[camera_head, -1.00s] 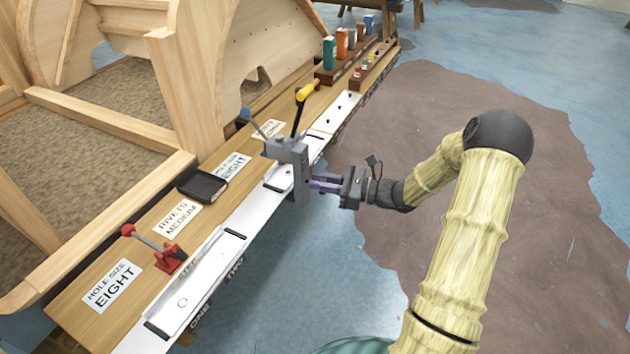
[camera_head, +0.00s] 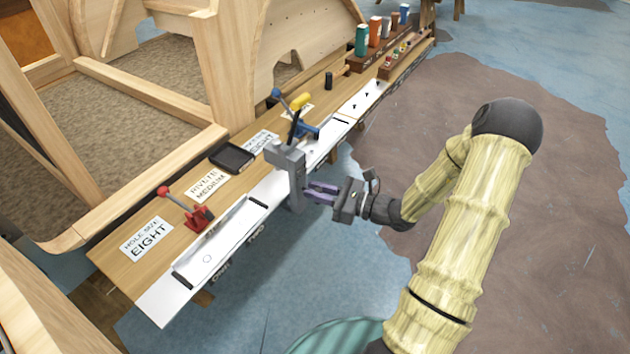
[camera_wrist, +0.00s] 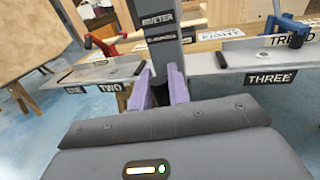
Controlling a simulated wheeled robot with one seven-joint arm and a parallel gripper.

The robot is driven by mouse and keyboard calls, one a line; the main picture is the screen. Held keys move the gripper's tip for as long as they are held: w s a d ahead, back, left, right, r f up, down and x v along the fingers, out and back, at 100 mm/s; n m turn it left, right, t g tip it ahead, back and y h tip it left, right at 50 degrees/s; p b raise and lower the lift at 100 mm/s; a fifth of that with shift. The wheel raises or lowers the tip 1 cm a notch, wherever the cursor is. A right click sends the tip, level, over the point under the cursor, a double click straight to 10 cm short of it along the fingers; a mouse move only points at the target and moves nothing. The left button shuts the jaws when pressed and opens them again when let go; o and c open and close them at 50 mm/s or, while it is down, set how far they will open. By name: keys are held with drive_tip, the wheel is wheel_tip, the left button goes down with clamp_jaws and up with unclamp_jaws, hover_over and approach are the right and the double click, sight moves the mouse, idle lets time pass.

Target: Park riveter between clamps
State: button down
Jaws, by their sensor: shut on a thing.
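The riveter (camera_head: 287,160) is a grey upright tool with a black and yellow handle. My gripper (camera_head: 312,190) has its purple fingers shut on the riveter's lower body, holding it upright at the bench's front edge. The red clamp (camera_head: 197,214) stands to its left, and the blue clamp (camera_head: 305,129) is behind it to the right, partly hidden. In the wrist view the labelled riveter (camera_wrist: 165,45) is between my fingers (camera_wrist: 162,90), with the red clamp (camera_wrist: 104,46) left and the blue clamp (camera_wrist: 288,28) right. I cannot tell whether the riveter touches the bench.
The wooden bench (camera_head: 120,268) carries white metal strips, label cards and a black tablet-like object (camera_head: 232,156). Coloured bottles (camera_head: 374,31) stand in a rack at the far end. Wooden frames (camera_head: 150,95) rise behind. The floor in front is free.

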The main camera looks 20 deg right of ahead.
drive_tip(key=shift+s+d+f, duration=0.1)
drive_tip(key=shift+s+f, duration=0.05)
drive_tip(key=c, duration=1.4)
unclamp_jaws()
drive_tip(key=shift+d, duration=0.15)
drive_tip(key=p+v, duration=0.1)
drive_tip(key=v, duration=1.6)
drive_tip(key=shift+s+p, duration=0.2)
drive_tip(key=shift+p, duration=0.15)
